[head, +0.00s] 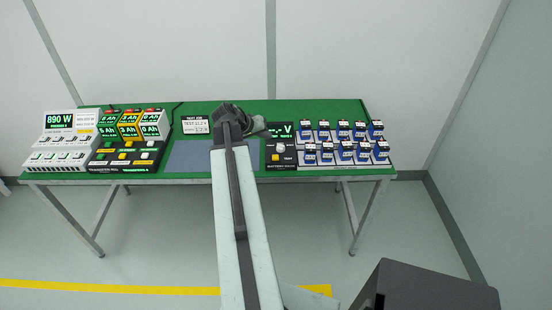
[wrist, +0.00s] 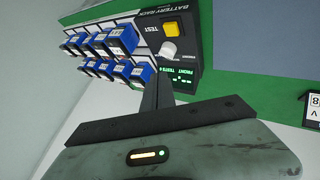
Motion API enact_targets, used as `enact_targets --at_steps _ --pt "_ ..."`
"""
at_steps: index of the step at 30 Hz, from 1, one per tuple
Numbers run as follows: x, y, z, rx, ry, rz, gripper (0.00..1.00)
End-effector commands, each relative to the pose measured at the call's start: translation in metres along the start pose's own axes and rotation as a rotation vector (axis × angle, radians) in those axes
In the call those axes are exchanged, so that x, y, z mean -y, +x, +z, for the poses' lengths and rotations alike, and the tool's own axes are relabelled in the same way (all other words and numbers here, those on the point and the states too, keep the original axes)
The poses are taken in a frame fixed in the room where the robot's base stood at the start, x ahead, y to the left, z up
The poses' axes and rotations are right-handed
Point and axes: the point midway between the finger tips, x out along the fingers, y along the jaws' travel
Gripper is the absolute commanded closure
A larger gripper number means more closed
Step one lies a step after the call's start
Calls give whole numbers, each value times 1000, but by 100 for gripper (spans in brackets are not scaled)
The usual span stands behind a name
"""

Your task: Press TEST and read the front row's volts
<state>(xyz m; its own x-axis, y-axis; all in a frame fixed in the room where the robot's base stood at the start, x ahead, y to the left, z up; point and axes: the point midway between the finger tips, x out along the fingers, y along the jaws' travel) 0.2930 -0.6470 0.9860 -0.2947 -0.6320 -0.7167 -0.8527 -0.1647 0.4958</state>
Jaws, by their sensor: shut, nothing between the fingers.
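The battery rack panel has a yellow TEST button (head: 276,157), which also shows in the wrist view (wrist: 170,28). Beside the button is a white knob (head: 281,147), also in the wrist view (wrist: 168,50). The green display (head: 283,130) shows dashes and "V", no number; in the wrist view (wrist: 172,76) it appears to read "FRONT". The front row of blue batteries (head: 344,153) stands before the back row (head: 341,131). My gripper (head: 262,124) is shut and empty, above the table by the display's left edge. In the wrist view its fingers (wrist: 163,78) overlap the display; contact cannot be told.
A grey-blue mat (head: 186,156) lies on the green table (head: 330,108). A black transfer unit (head: 128,157) and a white unit reading 890 W (head: 60,135) stand at the left.

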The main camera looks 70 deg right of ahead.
Motion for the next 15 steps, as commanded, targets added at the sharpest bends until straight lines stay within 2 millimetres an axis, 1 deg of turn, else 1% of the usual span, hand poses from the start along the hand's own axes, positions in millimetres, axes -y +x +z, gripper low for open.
enact_targets --at_steps 1,4,7,15 --pt "-12 8 -1 0 15 17 100" --pt "-25 14 -2 -1 29 35 100" --pt "-28 15 -3 -3 32 40 100" --pt "-27 16 -2 -2 31 38 100"
